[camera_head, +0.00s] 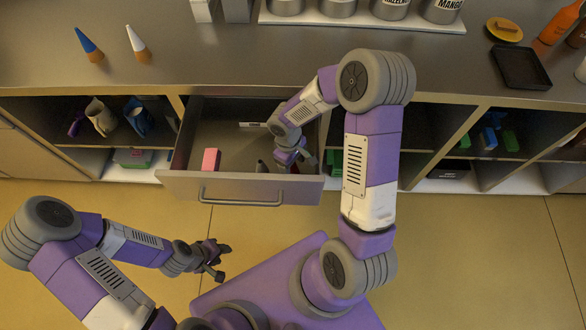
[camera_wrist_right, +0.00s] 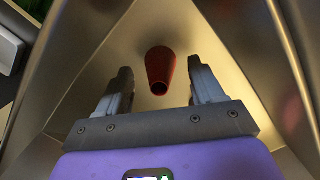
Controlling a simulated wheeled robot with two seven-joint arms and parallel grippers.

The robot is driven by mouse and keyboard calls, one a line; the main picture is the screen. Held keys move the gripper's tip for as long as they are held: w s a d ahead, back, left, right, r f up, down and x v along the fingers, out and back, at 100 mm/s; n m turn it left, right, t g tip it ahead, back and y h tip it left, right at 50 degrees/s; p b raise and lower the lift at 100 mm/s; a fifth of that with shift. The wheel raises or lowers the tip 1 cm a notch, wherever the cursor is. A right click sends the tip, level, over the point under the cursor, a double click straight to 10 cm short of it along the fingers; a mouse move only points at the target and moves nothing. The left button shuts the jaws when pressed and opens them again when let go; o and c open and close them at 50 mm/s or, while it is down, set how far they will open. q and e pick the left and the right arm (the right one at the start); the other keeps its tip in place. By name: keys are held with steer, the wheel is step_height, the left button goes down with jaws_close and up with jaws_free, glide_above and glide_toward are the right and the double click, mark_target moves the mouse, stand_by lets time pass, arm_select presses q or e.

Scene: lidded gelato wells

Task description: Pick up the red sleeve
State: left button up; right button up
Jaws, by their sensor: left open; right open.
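The red sleeve (camera_wrist_right: 160,66), a hollow tapered tube, lies in the open drawer (camera_head: 240,187). It shows between and just beyond my right gripper's fingers in the right wrist view, with no contact visible. In the head view only a bit of red (camera_head: 294,168) shows beside the gripper. My right gripper (camera_head: 285,165) is inside the drawer at its right side, open and empty; its two fingers also show in the right wrist view (camera_wrist_right: 159,85). My left gripper (camera_head: 221,262) is open and empty over the floor, in front of the drawer.
A pink block (camera_head: 211,158) stands at the drawer's left. The drawer walls are close around my right gripper. Blue (camera_head: 88,45) and white (camera_head: 137,43) cones stand on the counter above, with a black tray (camera_head: 521,67) at right. Open shelves flank the drawer.

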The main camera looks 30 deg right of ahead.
steer(key=shift+r, duration=0.1)
steer(key=c, duration=0.9)
steer(key=shift+o, duration=0.2)
